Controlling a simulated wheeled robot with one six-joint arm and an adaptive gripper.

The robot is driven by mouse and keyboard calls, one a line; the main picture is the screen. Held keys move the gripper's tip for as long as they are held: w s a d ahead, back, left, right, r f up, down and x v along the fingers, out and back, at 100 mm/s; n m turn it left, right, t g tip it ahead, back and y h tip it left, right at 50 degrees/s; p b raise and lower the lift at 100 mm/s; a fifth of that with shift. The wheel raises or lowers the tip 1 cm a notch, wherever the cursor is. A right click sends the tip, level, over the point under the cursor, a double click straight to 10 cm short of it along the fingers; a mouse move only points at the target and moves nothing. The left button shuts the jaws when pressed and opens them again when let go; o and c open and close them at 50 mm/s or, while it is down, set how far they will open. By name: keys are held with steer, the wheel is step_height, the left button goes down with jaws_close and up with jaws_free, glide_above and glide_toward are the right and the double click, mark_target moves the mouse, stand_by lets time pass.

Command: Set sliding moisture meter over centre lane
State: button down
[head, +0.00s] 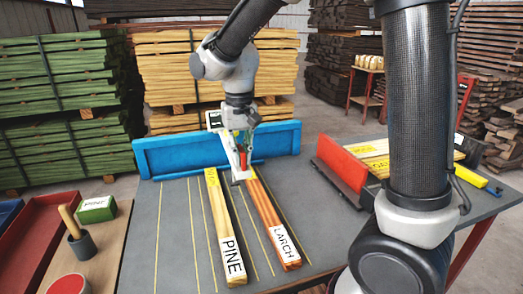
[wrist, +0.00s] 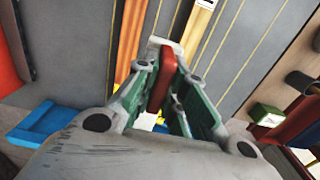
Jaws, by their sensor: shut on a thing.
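My gripper (head: 241,170) is shut on a red upright piece (wrist: 163,80), which shows between the green-lined fingers in the wrist view. It looks like the moisture meter's handle, with a pale end beyond it; its full shape is hidden by the fingers. In the head view my gripper is low over the far end of the boards, just in front of the blue fence (head: 165,158). I cannot tell whether the held piece touches the boards.
Yellow lines mark lanes on the grey table (head: 175,240); its left part is bare. A red fence (head: 340,168) and more boards (head: 375,160) stand at right. A green box (head: 97,209) and a dark pot (head: 82,245) stand on the side bench at left.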

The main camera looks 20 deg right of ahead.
steer(key=a, duration=0.7)
steer(key=c, duration=1.5)
jaws_free()
step_height(320, 180, up, 12)
